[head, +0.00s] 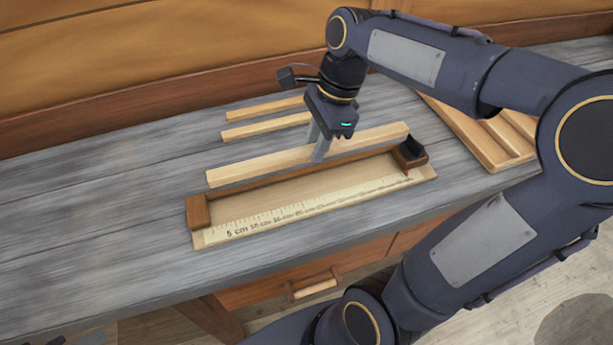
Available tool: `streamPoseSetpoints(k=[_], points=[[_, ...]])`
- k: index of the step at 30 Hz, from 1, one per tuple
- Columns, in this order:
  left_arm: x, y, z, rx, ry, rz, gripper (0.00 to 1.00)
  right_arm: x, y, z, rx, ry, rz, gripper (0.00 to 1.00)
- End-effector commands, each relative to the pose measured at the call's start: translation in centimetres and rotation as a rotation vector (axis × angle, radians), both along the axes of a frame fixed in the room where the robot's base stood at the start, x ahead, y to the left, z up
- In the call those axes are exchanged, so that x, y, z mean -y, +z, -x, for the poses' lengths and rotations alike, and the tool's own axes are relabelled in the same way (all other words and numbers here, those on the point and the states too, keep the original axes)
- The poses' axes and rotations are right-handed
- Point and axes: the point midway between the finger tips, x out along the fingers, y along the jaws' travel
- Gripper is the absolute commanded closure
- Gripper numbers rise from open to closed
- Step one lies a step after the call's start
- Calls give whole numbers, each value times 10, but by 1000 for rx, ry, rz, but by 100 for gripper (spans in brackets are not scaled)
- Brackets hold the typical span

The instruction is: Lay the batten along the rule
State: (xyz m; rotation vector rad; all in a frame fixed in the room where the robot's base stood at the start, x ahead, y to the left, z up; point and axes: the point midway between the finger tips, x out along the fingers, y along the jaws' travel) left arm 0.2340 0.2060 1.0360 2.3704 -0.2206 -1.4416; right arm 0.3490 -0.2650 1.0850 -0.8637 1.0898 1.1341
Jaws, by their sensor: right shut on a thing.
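A pale wooden batten (255,167) is in the grip of my right gripper (319,153), which is shut on it near its middle. The batten runs lengthwise over the far edge of the rule board, roughly parallel to it. Whether it touches the board's back rail is hard to tell. The rule (290,213) is a pale strip with centimetre marks along the board's near side. A brown block (199,212) stands at the board's left end, and a dark-topped block (411,152) at its right end. My left gripper is not in view.
Two more pale strips (262,128) lie on the grey bench behind the batten. A slatted wooden piece (487,135) lies at the right, partly behind my arm. The bench (90,215) is clear at the left. A drawer handle (313,287) juts out below the front edge.

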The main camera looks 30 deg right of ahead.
Motion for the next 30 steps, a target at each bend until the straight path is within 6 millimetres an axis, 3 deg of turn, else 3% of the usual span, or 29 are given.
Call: streamPoseSetpoints(k=[3, 6, 12, 16, 23, 30], points=[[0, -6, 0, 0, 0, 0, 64, -42, 2, 34, 5, 9, 2, 100], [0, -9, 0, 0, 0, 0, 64, -64, 0, 58, 3, 4, 3, 100], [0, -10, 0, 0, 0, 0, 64, -84, -5, 82, 0, -4, 0, 100], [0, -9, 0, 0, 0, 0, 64, -75, -14, 70, -6, -8, -1, 100], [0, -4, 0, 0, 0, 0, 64, -43, -39, 22, -7, -9, -3, 100], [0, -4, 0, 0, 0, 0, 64, -19, -81, -12, -6, -8, -1, 100]])
